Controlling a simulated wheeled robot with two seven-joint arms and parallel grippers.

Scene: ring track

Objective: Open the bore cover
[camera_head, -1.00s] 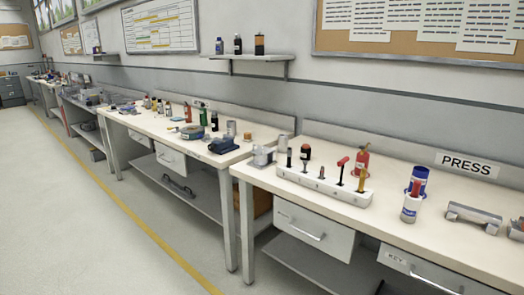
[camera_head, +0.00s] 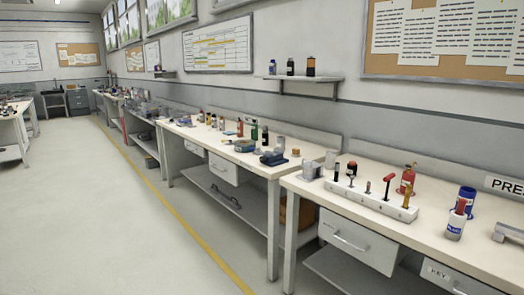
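I cannot pick out a bore cover in this view. A grey metal part (camera_head: 508,232) is cut off by the right edge, on the near bench beside the PRESS sign (camera_head: 504,186); I cannot tell what it is. Neither of my grippers is in view.
Clear floor (camera_head: 90,220) lies left of the yellow line. A table (camera_head: 14,120) stands far left.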

